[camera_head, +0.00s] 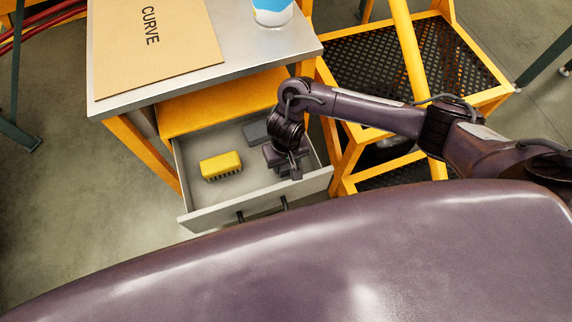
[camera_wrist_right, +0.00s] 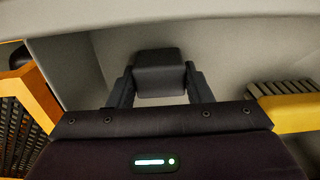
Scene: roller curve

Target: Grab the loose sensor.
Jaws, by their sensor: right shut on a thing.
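My right gripper (camera_head: 284,168) reaches down into the open drawer (camera_head: 190,212), near its right side. In the right wrist view, the gripper (camera_wrist_right: 160,85) has one finger on each side of a small dark grey block, which looks like the sensor (camera_wrist_right: 158,72). The fingers are shut on it. In the head view the gripper mostly hides this block, and I cannot tell if it still touches the drawer floor. My left gripper is not in view.
A yellow brush (camera_head: 221,165) lies in the drawer to the left, and a flat grey thing (camera_head: 256,132) lies behind the gripper. The worktop (camera_head: 240,62) overhangs the drawer's back, with a "CURVE" board (camera_head: 155,45) and a blue-white container (camera_head: 272,12). Yellow steps (camera_head: 345,160) stand close on the right.

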